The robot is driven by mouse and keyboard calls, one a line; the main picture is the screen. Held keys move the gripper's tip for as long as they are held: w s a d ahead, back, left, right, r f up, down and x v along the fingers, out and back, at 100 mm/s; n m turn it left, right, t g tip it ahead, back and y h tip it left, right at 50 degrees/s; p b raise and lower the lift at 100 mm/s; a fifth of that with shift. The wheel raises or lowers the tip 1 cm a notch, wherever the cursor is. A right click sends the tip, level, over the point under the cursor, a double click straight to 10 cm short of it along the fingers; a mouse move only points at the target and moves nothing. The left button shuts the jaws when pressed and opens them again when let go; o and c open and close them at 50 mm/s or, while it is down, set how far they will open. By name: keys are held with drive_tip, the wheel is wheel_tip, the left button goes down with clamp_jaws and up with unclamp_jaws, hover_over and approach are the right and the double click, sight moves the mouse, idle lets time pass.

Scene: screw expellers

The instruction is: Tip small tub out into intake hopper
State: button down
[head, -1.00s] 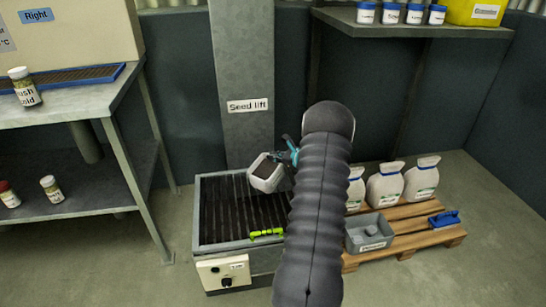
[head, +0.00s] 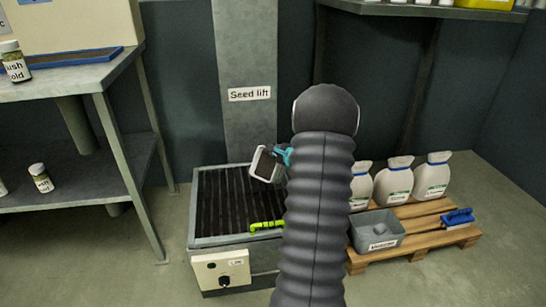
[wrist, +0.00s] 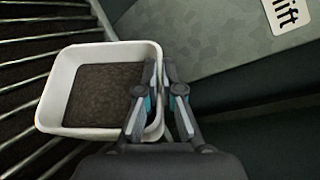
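The small white tub (head: 258,168) hangs over the back right part of the intake hopper (head: 215,240), a grey metal box with a dark slatted grate. The tub looks tilted in the head view. In the wrist view the tub (wrist: 55,92) has dark brown, grainy contents across its floor, with grate bars beneath and beside it. My gripper (wrist: 160,98) is shut on the tub's right wall. In the head view my gripper (head: 283,155) is partly hidden behind my arm. I see no contents falling, and any on the grate cannot be told.
The grey seed lift column (head: 247,60) rises behind the hopper. A bright green tool (head: 265,226) lies at the hopper's front edge, partly behind my arm. A metal bench (head: 75,85) stands left.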

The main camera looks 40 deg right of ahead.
drive_tip(key=b, duration=0.1)
drive_tip(key=a+n+b, duration=0.1)
drive_tip(key=b, duration=0.1)
drive_tip(key=shift+s+a+f+t+h, duration=0.1)
drive_tip(key=shift+s+a+t+h, duration=0.05)
drive_tip(key=shift+a+t+h, duration=0.15)
drive_tip(key=shift+a+r+n, duration=0.2)
drive_tip(key=shift+n, duration=0.3)
drive_tip(key=shift+s+a+f+n+t+h, duration=0.1)
drive_tip(key=shift+a+f+n+t+h, duration=0.05)
drive_tip(key=shift+a+n, duration=0.3)
drive_tip(key=shift+s+a+f+n+t+h, duration=0.1)
drive_tip(key=shift+s+a+f+n+t, duration=0.1)
drive_tip(key=shift+a+n, duration=0.2)
drive_tip(key=shift+s+a+f+n+t+h, duration=0.1)
drive_tip(key=shift+a+n+t+h, duration=0.05)
drive_tip(key=shift+a+n, duration=0.25)
